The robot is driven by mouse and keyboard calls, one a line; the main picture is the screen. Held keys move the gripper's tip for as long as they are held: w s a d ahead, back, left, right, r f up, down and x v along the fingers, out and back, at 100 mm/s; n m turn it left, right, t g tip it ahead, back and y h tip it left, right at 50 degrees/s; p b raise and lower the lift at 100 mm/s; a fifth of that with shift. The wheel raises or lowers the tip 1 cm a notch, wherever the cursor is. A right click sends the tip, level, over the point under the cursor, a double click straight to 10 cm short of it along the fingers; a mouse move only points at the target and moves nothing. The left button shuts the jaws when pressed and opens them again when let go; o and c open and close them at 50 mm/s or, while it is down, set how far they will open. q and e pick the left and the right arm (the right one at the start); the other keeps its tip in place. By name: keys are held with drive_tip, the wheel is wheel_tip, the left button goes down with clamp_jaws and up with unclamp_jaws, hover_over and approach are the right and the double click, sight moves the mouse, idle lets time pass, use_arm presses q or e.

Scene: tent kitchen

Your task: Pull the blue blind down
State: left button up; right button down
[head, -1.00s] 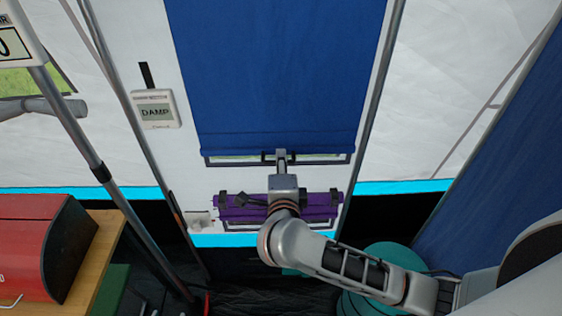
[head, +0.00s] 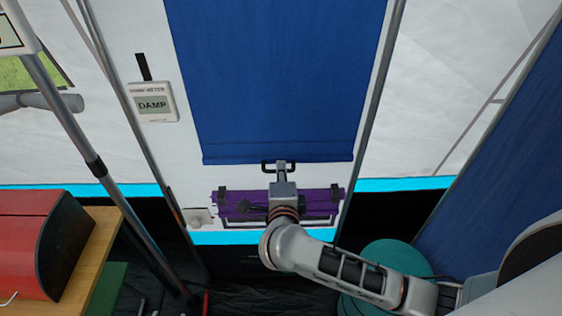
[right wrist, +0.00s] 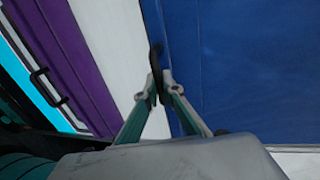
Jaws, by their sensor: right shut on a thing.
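The blue blind (head: 275,75) hangs in front of a white panel, its straight bottom edge just above a purple roll. A small black handle (head: 267,168) sits at the middle of that edge. My right gripper (head: 281,167) is at the handle. In the right wrist view, the fingers of the right gripper (right wrist: 157,88) are closed on the black handle (right wrist: 156,58), beside the blue blind (right wrist: 240,70). Part of the handle is hidden by the fingers. My left gripper is not in view.
A purple roll (head: 232,201) with black clips lies across the panel, partly behind my right gripper. A damp meter (head: 153,103) hangs left of the blind. A red box (head: 30,240) stands on a wooden top at lower left. A round teal object (head: 385,258) is at lower right.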

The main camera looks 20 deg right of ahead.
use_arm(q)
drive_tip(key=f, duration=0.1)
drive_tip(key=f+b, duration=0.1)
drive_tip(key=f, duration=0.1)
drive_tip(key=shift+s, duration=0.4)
use_arm(e)
wheel_tip(320, 180, down, 6)
drive_tip(key=shift+s+f, duration=0.1)
drive_tip(key=shift+s, duration=0.05)
drive_tip(key=c, duration=2.2)
unclamp_jaws()
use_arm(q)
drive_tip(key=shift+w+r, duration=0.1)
use_arm(e)
drive_tip(key=v, duration=1.2)
